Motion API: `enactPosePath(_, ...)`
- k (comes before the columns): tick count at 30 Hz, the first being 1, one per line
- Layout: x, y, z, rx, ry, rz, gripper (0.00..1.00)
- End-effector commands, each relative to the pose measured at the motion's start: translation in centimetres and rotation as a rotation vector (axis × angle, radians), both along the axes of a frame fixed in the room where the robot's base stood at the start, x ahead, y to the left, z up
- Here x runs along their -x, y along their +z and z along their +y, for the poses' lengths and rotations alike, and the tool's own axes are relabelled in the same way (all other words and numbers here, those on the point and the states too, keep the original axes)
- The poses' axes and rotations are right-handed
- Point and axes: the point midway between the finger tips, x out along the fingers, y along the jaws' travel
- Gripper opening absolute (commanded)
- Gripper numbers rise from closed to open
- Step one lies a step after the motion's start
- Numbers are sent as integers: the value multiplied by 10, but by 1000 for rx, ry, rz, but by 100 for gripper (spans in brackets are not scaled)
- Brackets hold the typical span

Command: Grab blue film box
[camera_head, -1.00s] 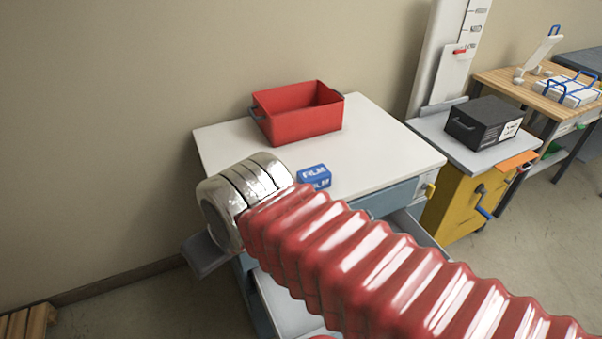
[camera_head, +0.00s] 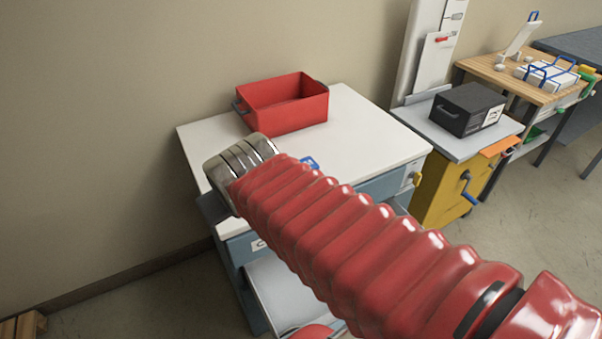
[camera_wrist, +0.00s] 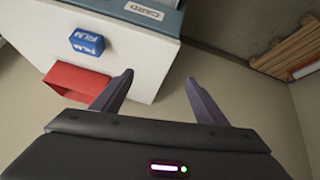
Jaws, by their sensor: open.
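The blue film box (camera_wrist: 87,41) with white FILM lettering sits on the white top of the cabinet (camera_head: 372,130). In the head view only a small blue part of it (camera_head: 311,163) shows above my red arm sleeve. In the wrist view it lies up and left of my gripper (camera_wrist: 159,79), clear of both fingers. My gripper is open with nothing between its dark fingers. In the head view the wrist and sleeve hide most of the gripper.
A red bin (camera_head: 290,112) stands behind the film box on the cabinet top; it also shows in the wrist view (camera_wrist: 70,82). A lower drawer (camera_head: 270,285) is pulled out. A black case (camera_head: 468,108) rests on a yellow cart to the right.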

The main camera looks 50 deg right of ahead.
Motion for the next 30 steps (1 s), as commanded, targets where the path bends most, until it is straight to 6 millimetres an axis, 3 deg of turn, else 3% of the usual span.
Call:
enactPosePath(1,-7,-3,-19,23,-35,-13,71)
enactPosePath(6,-27,-7,-77,106,-108,-83,83)
enactPosePath(12,-41,-15,-138,181,-154,-152,97)
enactPosePath(15,-44,-21,-165,206,-165,-183,97)
enactPosePath(24,-42,-49,-227,216,-155,-269,97)
enactPosePath(30,-30,-73,-254,169,-131,-330,97)
